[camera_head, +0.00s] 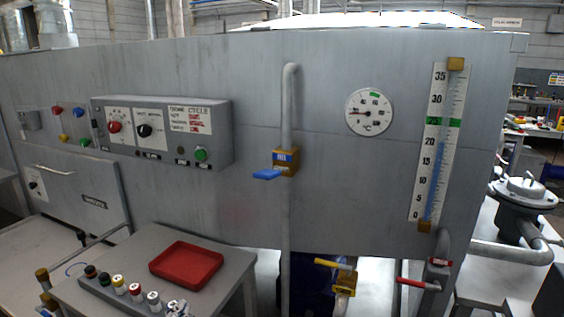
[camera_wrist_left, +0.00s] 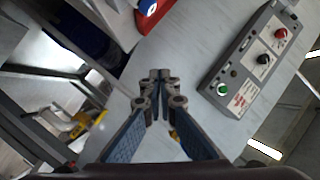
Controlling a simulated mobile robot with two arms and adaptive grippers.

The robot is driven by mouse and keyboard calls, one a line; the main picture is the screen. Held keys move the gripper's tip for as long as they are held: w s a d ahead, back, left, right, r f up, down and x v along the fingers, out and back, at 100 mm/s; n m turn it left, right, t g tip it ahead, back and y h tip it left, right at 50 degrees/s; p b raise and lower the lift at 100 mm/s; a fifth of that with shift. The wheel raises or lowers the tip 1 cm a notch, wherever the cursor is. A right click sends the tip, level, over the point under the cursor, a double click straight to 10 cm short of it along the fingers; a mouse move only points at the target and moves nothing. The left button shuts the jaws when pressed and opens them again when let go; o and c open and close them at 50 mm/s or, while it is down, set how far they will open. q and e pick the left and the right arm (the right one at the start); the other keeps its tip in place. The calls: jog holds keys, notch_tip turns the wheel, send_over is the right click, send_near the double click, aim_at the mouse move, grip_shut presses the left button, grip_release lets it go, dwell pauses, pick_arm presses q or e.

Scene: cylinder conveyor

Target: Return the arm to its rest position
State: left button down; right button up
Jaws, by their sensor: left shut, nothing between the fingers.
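My left gripper (camera_wrist_left: 158,76) shows in the left wrist view with its two fingers together and nothing between them. My right gripper is not in view.
A grey table (camera_head: 212,276) holds a red tray (camera_head: 186,264) and several small capped cylinders (camera_head: 120,285). Behind stands a large grey tank wall (camera_head: 330,150) with a control box (camera_head: 165,133), a blue-handled valve (camera_head: 284,163), a dial (camera_head: 369,112) and a level gauge (camera_head: 438,145).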

pick_arm(q)
jog(key=s+f+n+g, duration=0.8)
jog(key=s+f+g, duration=0.4)
jog(key=s+f, duration=1.3)
notch_tip(320, 180, down, 25)
jog(key=s+g, duration=0.1)
jog(key=s, duration=0.1)
jog(key=s+a+f+g, duration=0.1)
jog(key=s+a+f, duration=0.2)
jog(key=s+f, duration=1.2)
jog(key=shift+s+f+m+h+p, duration=0.2)
jog(key=shift+s+m+h+p, duration=0.15)
jog(key=shift+s, duration=0.6)
